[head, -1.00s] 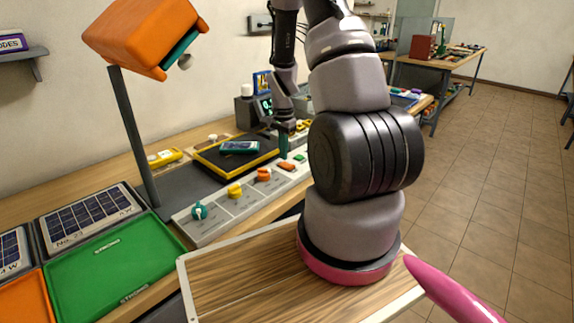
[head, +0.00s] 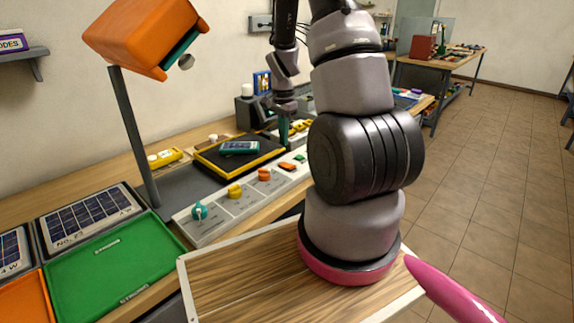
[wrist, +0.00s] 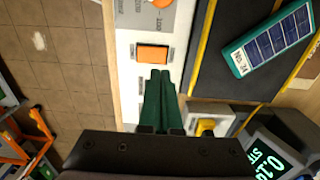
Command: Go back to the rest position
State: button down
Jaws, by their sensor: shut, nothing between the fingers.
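My gripper (head: 284,138) is in the head view behind my arm, above the far part of the grey control panel (head: 216,215). In the wrist view its dark green fingers (wrist: 160,74) are together with nothing between them. Their tips show just below an orange rocker switch (wrist: 153,53). The fingers look raised off the panel. My arm hides part of the panel's far end in the head view.
A black, yellow-edged tray (head: 268,162) with a teal solar module (head: 240,147) lies beside the panel. An orange lamp-like head (head: 135,35) on a post stands at left. A green tray (head: 110,265) lies front left. Open floor (head: 490,180) is at right.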

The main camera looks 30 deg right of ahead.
jog(key=shift+r, duration=0.1)
jog(key=s+a+r+n+t, duration=0.2)
jog(key=s+a+r, duration=0.1)
jog(key=r, duration=0.6)
jog(key=s+a+r+n+t+y, duration=0.1)
jog(key=s+a+r+n, duration=0.2)
jog(key=r, duration=0.6)
jog(key=s+a+r+n+t, duration=0.15)
jog(key=s+a+r, duration=0.25)
jog(key=r, duration=0.4)
jog(key=s+a+r+n+t+y, duration=0.1)
jog(key=s+a+r+n+t, duration=0.1)
jog(key=s+r, duration=0.4)
jog(key=s+a+n, duration=0.1)
jog(key=s, duration=0.2)
jog(key=shift+s+a+r+t, duration=0.15)
jog(key=shift+s+a+t, duration=0.05)
jog(key=shift+s+t, duration=0.15)
